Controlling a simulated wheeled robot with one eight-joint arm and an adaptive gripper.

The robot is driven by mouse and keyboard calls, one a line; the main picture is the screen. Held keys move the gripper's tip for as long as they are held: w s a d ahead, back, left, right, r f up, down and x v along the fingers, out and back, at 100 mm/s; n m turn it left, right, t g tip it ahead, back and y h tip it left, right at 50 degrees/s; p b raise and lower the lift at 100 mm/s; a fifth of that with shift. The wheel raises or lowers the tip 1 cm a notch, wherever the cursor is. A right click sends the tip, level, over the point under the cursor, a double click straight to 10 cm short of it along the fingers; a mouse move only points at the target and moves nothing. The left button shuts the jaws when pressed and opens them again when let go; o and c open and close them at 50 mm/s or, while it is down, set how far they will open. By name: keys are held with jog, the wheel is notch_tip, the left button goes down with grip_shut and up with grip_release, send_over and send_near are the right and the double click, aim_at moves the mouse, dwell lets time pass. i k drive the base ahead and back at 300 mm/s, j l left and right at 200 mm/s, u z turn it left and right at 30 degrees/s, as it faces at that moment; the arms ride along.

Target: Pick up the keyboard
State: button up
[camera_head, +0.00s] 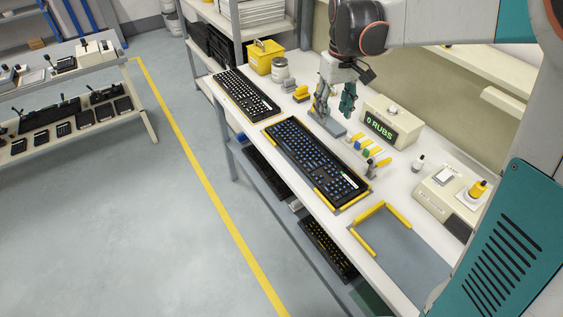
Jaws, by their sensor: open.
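A black keyboard with bluish key legends (305,155) lies on the white bench, between yellow edge guides. A second black keyboard with white legends (246,94) lies farther back on the same bench. The frame does not tell which one the task means. My gripper (336,104) is open and empty, above the back of the bench, behind and right of the two keyboards. It is apart from both. Its fingertips overlap a small grey stand in the picture, so their exact height is unclear.
A display box reading "0 RUBS" (380,124), yellow-handled tools (370,145) and a beige device (450,195) stand along the bench. A grey pad with yellow guides (400,250) is empty. More keyboards (328,247) lie on the lower shelf. A yellow bin (264,58) stands at the back.

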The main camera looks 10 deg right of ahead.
aim_at(339, 184)
jog(key=z, duration=1.3)
jog(key=u, duration=1.3)
jog(key=i+j+z, duration=0.6)
jog(key=j, duration=0.15)
jog(key=i+j+z, duration=0.1)
jog(key=j+z, duration=0.2)
jog(key=j, duration=0.15)
